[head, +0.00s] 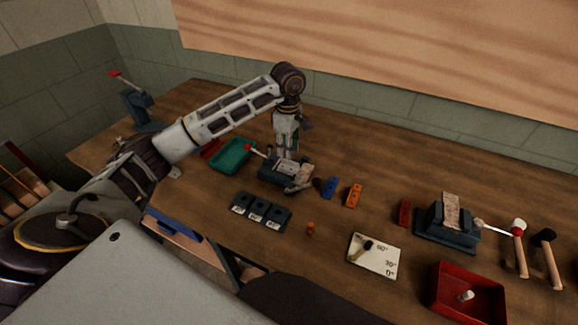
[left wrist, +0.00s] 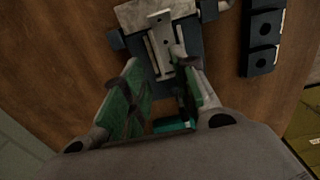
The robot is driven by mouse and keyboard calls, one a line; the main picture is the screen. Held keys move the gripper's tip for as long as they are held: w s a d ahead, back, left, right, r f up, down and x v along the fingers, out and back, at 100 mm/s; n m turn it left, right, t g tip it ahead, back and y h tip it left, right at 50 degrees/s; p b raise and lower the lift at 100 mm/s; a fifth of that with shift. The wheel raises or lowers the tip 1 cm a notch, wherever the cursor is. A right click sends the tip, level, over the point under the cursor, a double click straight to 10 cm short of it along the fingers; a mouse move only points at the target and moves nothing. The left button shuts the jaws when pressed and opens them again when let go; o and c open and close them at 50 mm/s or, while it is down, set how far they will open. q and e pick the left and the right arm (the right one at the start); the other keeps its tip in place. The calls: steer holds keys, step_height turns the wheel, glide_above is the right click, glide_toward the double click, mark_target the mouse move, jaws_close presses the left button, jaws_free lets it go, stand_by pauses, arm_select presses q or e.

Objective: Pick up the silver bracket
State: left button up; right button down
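A small silver bracket (left wrist: 160,42) with holes lies on a dark blue-grey clamping fixture (left wrist: 195,50) in the left wrist view. In the head view the fixture (head: 270,174) stands in the middle of the bench, with a pale metal piece on top. My left gripper (head: 286,154) points down at the fixture's back edge. In the left wrist view my left gripper (left wrist: 156,62) has its fingers apart, with the bracket's near end around the gap between the tips. I cannot tell whether they touch it. My right gripper is not in view.
A green tray (head: 233,157) stands left of the fixture. A dark three-slot block (head: 261,212) lies in front. Blue (head: 330,187) and orange (head: 354,195) blocks lie right. A second fixture (head: 446,233), a red bin (head: 467,292) and hammers (head: 520,250) occupy the right side.

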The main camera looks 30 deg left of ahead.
mark_target(288, 166)
arm_select(q)
steer(key=shift+f, duration=0.15)
steer(key=shift+w+a+f+p, duration=0.1)
steer(key=shift+a+f+p, duration=0.05)
steer(key=shift+f, duration=0.7)
steer(key=shift+a+f+p, duration=0.15)
steer(key=shift+f, duration=1.45)
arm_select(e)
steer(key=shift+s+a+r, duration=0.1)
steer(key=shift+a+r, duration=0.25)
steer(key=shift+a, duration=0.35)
arm_select(q)
steer(key=shift+c, duration=0.4)
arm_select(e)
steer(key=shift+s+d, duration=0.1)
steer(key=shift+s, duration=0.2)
